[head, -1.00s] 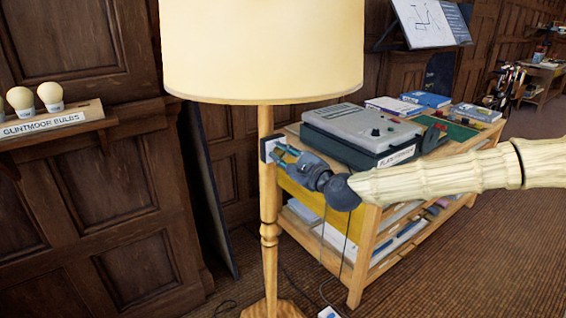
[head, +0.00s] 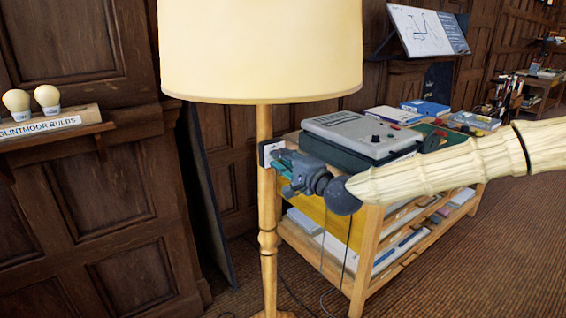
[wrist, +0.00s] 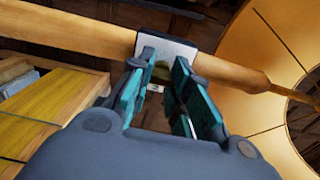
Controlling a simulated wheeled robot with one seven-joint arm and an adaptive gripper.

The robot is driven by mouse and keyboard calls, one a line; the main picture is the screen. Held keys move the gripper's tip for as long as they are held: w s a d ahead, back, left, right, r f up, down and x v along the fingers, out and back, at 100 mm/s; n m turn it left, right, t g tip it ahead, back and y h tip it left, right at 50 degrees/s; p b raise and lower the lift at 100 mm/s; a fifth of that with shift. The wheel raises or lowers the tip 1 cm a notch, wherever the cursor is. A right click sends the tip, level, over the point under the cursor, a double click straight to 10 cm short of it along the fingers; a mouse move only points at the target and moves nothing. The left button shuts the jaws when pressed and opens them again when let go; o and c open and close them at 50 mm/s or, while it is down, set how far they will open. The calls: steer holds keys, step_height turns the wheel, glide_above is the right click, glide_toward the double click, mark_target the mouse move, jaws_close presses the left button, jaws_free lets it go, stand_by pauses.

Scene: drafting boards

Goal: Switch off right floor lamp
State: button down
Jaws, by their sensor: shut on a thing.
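The floor lamp has a large cream shade (head: 262,50) and a turned wooden pole (head: 267,240). A small pale switch plate (head: 265,150) with a dark edge is fixed to the pole below the shade. My gripper (head: 277,162) reaches in from the right, its teal fingers at the plate. In the wrist view the plate (wrist: 188,48) lies across the pole (wrist: 70,28), and my gripper (wrist: 160,72) is closed on the small switch in front of it. The switch is mostly hidden between the fingers. The shade's inside (wrist: 262,60) looks warm amber.
A wooden bench (head: 366,240) with a grey machine (head: 350,130), books and papers stands behind my gripper. A bulb shelf (head: 50,133) is on the panelled wall at left. Cables lie on the floor. Brown carpet (head: 480,260) is open at right.

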steer(key=shift+w+r, duration=0.2)
steer(key=shift+r, duration=0.6)
steer(key=c, duration=1.2)
jaws_free()
steer(key=shift+s, duration=0.15)
steer(key=shift+o, duration=0.7)
steer(key=shift+a+f, duration=0.1)
steer(key=shift+f, duration=0.3)
steer(key=v, duration=1.2)
